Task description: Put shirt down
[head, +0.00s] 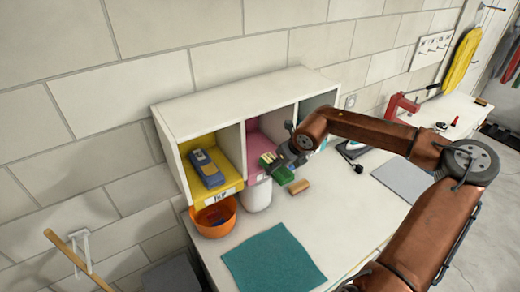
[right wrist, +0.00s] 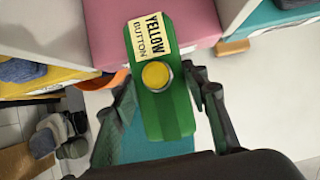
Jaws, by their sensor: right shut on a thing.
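My right gripper (head: 288,160) is shut on a green box (right wrist: 165,115) with a yellow button and a label reading "YELLOW BUTTON". It holds the box in front of the pink compartment (head: 259,145) of the white shelf unit. No shirt is plainly recognisable. A flat teal cloth or mat (head: 272,262) lies on the white table; I cannot tell whether it is a shirt. In the right wrist view, a teal surface (right wrist: 145,150) shows below the box, between the fingers (right wrist: 162,105). My left gripper is not in view.
The yellow compartment (head: 232,183) holds a blue item (head: 207,168). An orange bowl (head: 213,217) and a white canister (head: 257,195) stand below the shelf. A wooden block (head: 299,187), a grey board (head: 402,180) and a red tool (head: 402,105) are further right.

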